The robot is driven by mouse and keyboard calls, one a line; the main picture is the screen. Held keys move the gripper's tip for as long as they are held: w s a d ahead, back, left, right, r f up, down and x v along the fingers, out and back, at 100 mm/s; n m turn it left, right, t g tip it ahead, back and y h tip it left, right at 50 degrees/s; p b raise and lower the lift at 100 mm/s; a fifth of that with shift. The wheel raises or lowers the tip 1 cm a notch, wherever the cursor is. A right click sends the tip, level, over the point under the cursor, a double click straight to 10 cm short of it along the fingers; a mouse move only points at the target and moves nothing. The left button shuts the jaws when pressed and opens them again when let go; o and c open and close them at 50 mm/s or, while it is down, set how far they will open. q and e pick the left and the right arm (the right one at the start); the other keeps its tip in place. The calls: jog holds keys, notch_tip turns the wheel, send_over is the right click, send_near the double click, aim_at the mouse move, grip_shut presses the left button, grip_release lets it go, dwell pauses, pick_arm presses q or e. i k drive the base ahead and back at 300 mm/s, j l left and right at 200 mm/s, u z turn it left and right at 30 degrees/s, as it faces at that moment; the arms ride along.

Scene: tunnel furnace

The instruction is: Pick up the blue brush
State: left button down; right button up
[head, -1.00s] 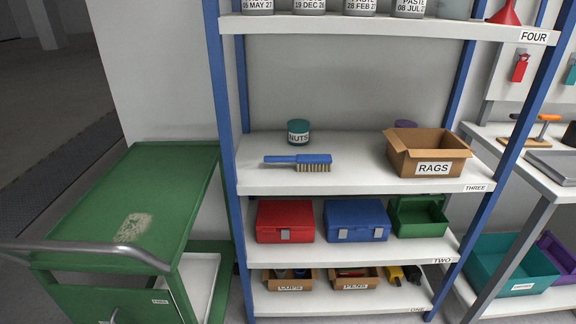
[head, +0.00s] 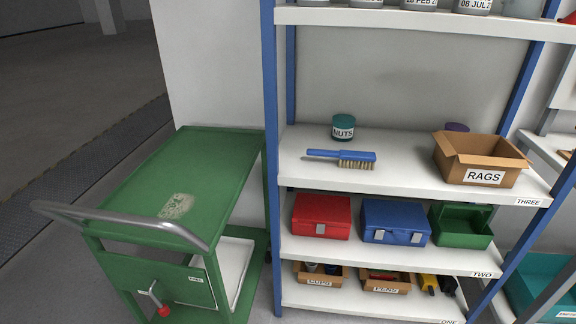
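The blue brush (head: 342,158) lies on the shelf board labelled THREE (head: 400,180). It has a blue back and handle, with pale bristles facing down at its right part. The handle points left. It lies in front of a teal-lidded jar labelled NUTS (head: 343,128) and left of a cardboard box labelled RAGS (head: 482,162). Neither of my grippers shows in the head view.
A green cart (head: 165,185) with a grey handle stands left of the shelf's blue post (head: 273,150). The board below (head: 390,253) holds a red case (head: 321,216), a blue case (head: 395,222) and a green bin (head: 461,224). The shelf around the brush is clear.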

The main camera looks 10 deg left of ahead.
aim_at(365, 160)
jog(key=i+l+u, duration=0.8)
jog(key=l, duration=0.15)
jog(key=i+l+u, duration=0.1)
jog(key=l+u, duration=0.15)
jog(key=l, duration=0.15)
